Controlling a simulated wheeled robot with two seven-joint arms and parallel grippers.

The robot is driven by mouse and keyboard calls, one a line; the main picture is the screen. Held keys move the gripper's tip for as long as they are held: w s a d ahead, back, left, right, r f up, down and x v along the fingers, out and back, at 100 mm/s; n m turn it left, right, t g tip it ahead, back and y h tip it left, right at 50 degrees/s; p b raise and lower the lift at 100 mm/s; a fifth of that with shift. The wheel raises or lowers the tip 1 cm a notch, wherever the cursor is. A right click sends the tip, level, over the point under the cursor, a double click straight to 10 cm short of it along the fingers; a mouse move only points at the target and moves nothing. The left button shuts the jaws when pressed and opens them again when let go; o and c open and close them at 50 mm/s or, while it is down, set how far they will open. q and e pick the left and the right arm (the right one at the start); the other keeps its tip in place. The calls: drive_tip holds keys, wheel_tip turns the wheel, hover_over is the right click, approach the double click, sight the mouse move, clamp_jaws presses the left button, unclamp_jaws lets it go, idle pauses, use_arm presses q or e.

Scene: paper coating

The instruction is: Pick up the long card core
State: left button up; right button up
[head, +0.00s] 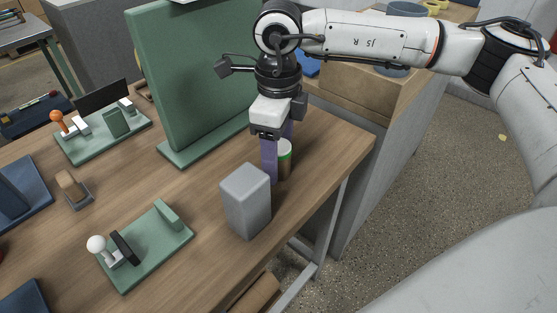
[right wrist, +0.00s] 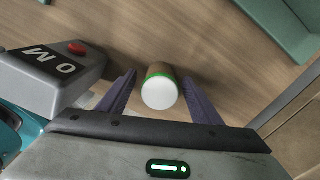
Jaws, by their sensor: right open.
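The long card core appears to be the upright brown cylinder (head: 285,160) with a white top and a green band near the right table edge. In the right wrist view the core (right wrist: 160,91) shows its white end between the fingers, with a gap on both sides. My right gripper (head: 278,158) points down at the core, its purple fingers open; one finger hides part of the core in the head view. The fingers also show in the right wrist view (right wrist: 162,98). My left gripper is not in view.
A grey box (head: 246,200) stands just in front of the right gripper; a box with a red button (right wrist: 50,77) is beside the fingers. A tall green panel (head: 190,75) stands behind. Green fixtures (head: 150,245) sit on the wooden table (head: 130,185). Brown rolls (head: 256,296) lie below it.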

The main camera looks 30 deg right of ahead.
drive_tip(key=c, duration=1.1)
drive_tip(key=shift+c, duration=0.2)
